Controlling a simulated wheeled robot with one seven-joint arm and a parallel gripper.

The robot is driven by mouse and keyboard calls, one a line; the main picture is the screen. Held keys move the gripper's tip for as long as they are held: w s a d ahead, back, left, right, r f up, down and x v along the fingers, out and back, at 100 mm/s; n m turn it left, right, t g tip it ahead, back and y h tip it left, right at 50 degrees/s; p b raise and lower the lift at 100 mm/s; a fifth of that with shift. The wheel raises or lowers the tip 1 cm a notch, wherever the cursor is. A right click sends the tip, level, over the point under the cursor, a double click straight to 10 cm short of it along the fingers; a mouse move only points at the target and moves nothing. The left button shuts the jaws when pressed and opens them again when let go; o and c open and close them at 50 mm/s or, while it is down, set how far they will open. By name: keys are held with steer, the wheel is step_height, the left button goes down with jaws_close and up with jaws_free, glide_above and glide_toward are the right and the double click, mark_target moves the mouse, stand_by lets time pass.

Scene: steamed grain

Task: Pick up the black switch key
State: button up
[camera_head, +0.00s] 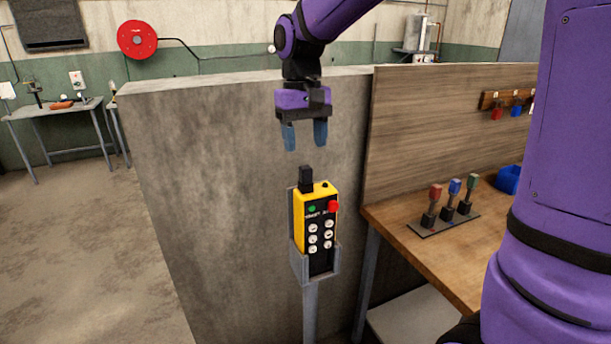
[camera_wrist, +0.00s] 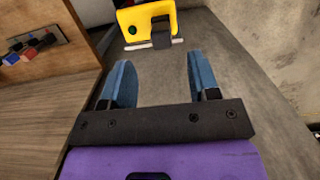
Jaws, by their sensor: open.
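The black switch key (camera_head: 306,179) stands upright on top of the yellow control box (camera_head: 300,233), at its left side in the head view. The box has a green button, a red button and several white buttons, and sits in a grey holder on a post. My gripper (camera_head: 304,137) is above the key, pointing down, with its two blue fingers apart and nothing between them. In the wrist view the key (camera_wrist: 161,33) shows beyond the fingertips, against the yellow box (camera_wrist: 133,22). My gripper (camera_wrist: 158,75) is not touching it.
A grey wall (camera_head: 230,160) stands behind the post. To the right is a wooden workbench (camera_head: 400,222) with a tall back panel and a stand of red, blue and green handled keys (camera_head: 454,191). A blue bin (camera_head: 509,179) is farther back. Open floor lies at the left.

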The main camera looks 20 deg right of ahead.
mark_target(305, 167)
steer(key=shift+s+a+f, duration=0.1)
steer(key=shift+s+f, duration=0.1)
steer(key=shift+f, duration=1.5)
steer(key=shift+s+f, duration=0.15)
steer(key=shift+f, duration=1.5)
steer(key=c, duration=1)
